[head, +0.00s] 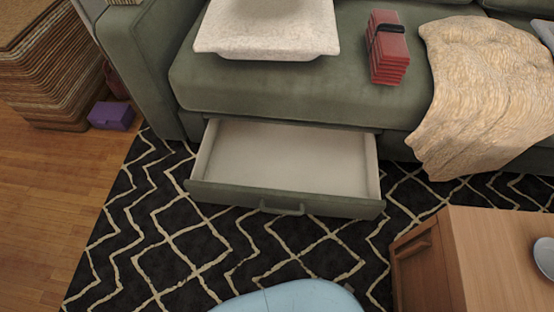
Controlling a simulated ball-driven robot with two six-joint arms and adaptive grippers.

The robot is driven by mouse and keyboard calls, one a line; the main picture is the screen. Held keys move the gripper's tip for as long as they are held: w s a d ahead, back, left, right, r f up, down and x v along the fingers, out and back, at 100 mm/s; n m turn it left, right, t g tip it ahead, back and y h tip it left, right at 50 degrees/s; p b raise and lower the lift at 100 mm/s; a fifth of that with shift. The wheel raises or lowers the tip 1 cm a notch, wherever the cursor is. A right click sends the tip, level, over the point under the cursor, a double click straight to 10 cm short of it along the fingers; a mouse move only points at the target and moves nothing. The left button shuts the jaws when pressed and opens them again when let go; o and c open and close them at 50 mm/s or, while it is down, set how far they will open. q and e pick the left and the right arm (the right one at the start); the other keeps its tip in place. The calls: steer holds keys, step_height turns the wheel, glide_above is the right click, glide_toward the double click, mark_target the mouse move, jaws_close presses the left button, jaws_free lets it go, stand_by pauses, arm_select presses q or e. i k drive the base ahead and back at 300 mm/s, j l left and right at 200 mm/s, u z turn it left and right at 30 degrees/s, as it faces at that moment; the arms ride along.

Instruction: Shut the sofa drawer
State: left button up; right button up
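The sofa drawer (284,198) is pulled out from under the seat of the green sofa (250,92). Its green front has a small dark handle (282,208) in the middle. Its pale inside (285,150) looks empty. Neither of my grippers shows in the head view, so I cannot see whether they are open or shut.
A wooden table (490,250) stands at the lower right, near the drawer's right corner. A black patterned rug (150,230) lies in front. A purple box (111,116) sits left.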

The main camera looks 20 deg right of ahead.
mark_target(270, 168)
steer(key=k+j+z, duration=0.15)
steer(key=j+z, duration=0.25)
steer(key=k+j+z, duration=0.1)
steer(key=z, duration=0.25)
steer(key=k, duration=0.05)
